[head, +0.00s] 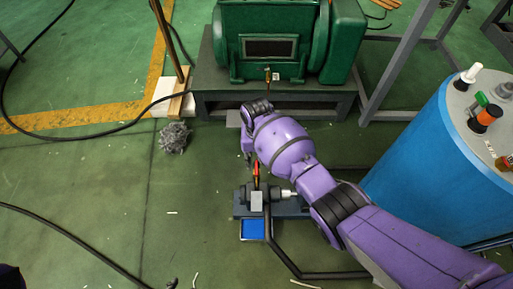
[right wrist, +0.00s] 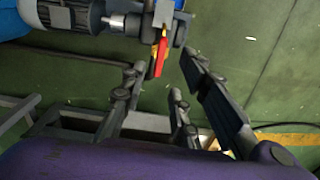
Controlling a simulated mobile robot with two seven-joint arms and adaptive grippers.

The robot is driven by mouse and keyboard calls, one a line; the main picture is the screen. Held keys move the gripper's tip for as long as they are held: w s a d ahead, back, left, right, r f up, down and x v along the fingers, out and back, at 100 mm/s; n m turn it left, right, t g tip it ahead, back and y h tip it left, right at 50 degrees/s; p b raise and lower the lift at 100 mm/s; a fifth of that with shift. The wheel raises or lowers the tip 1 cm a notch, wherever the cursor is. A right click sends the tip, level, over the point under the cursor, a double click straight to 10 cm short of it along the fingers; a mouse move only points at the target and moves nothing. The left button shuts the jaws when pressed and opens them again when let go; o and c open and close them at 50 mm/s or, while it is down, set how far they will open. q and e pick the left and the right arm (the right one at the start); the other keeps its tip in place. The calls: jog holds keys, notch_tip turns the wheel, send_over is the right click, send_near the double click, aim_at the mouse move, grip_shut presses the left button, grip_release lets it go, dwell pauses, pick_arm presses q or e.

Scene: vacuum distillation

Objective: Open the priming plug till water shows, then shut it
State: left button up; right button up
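A small grey pump (head: 258,198) sits low on the floor in the middle of the head view. A red and yellow upright part (head: 257,172), which looks like the priming plug, stands on it. It also shows in the right wrist view (right wrist: 159,58). My right gripper (right wrist: 164,66) is open, with its fingers spread on either side of the red part and a gap on both sides. In the head view my purple wrist partly hides the gripper. No water is seen at the plug. My left gripper is not in view.
A small blue-faced box or tray (head: 253,228) sits in front of the pump. A green machine (head: 275,45) stands on a dark bench behind. A blue drum (head: 430,165) is at right. Black cables (head: 60,232) cross the floor at left, near a grey tangled heap (head: 174,138).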

aim_at(257, 167)
notch_tip(257, 167, up, 6)
dwell(0.7)
